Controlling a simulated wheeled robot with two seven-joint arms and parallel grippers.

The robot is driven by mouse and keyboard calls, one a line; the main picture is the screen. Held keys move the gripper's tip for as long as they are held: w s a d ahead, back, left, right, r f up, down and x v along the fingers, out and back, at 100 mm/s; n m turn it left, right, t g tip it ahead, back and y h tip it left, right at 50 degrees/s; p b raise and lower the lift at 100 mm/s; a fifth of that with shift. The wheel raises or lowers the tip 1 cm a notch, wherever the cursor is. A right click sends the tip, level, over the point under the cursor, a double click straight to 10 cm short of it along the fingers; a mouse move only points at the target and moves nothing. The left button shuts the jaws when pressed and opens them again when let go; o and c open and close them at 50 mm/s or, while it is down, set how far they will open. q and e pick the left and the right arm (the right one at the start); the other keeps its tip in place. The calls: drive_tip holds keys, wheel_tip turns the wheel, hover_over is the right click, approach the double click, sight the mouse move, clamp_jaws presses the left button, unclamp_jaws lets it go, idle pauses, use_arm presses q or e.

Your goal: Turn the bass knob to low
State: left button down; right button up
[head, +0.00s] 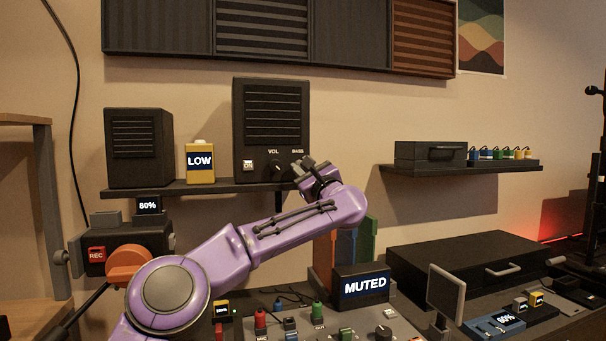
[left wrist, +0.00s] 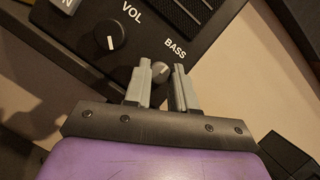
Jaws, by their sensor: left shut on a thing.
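The black speaker (head: 271,110) stands on the left shelf, with VOL and BASS labels on its lower front. My left gripper (head: 305,168) is at its lower right corner, in front of the BASS knob, and hides that knob in the head view. In the left wrist view, the grey bass knob (left wrist: 160,70) sits between the tips of my left gripper (left wrist: 163,80), which is shut on it. The black volume knob (left wrist: 110,36) is beside it, its white mark showing. A yellow box (head: 200,162) left of the speaker displays LOW. My right gripper is not in view.
A smaller black speaker (head: 139,147) stands left on the shelf (head: 215,187). Below are a mixer panel (head: 385,320) with several knobs and a MUTED display (head: 364,287). A right shelf (head: 470,168) holds a black case (head: 430,153).

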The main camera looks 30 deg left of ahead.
use_arm(q)
drive_tip(key=shift+r+n+g, duration=0.15)
drive_tip(key=shift+n+g, duration=0.25)
drive_tip(key=shift+n, duration=0.4)
drive_tip(key=c, duration=1.1)
unclamp_jaws()
drive_tip(key=shift+o, duration=0.9)
drive_tip(key=b+v, duration=0.3)
drive_tip(key=v, duration=0.7)
drive_tip(key=shift+d+f+b, duration=0.15)
drive_tip(key=shift+f+b, duration=0.05)
drive_tip(key=shift+b, duration=0.2)
drive_tip(key=shift+s+f, duration=0.1)
drive_tip(key=shift+s, duration=0.05)
